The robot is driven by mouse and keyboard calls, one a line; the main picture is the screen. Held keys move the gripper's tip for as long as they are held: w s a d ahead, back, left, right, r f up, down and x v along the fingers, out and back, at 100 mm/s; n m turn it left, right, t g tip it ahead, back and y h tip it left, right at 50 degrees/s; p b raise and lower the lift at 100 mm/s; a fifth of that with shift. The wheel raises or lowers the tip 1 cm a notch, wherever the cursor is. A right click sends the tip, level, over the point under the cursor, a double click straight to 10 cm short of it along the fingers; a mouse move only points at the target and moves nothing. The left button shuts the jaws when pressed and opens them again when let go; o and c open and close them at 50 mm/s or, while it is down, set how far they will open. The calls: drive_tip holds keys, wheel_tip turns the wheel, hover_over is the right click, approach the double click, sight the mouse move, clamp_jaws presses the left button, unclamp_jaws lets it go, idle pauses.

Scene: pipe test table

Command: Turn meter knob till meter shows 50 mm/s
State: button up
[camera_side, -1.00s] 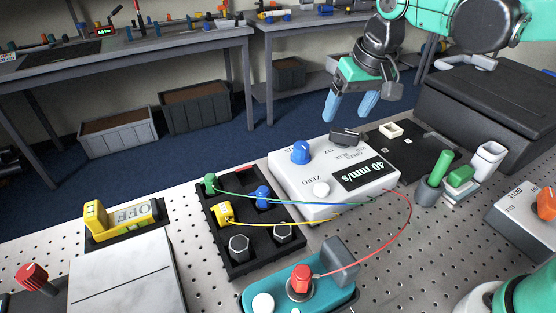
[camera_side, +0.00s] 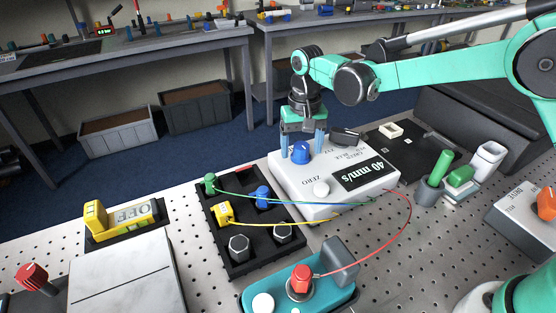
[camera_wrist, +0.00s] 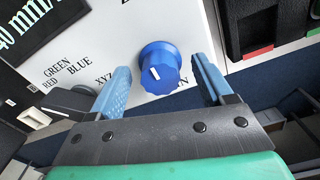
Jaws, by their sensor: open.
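The white meter box (camera_side: 290,183) sits on the perforated table. Its display (camera_side: 365,175) reads 40 mm/s. A blue round knob (camera_side: 301,152) stands on the meter's far-left part. In the wrist view the blue knob (camera_wrist: 159,67) has a white pointer mark on its face. My gripper (camera_side: 302,146) is open, with its blue fingers on either side of the blue knob. In the wrist view my gripper (camera_wrist: 162,82) shows a gap between each finger and the knob.
A black tray (camera_side: 233,256) with green, yellow and blue plugs lies left of the meter. Green, blue, yellow and red wires run across the table near it. A teal device (camera_side: 318,294) with a red plug stands in front. A green-handled tool in a grey cup (camera_side: 428,193) stands to the right.

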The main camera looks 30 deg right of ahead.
drive_tip(key=shift+f, duration=0.15)
clamp_jaws()
drive_tip(key=shift+m, duration=0.3)
drive_tip(key=m, duration=0.4)
drive_tip(key=shift+m, duration=2.6)
unclamp_jaws()
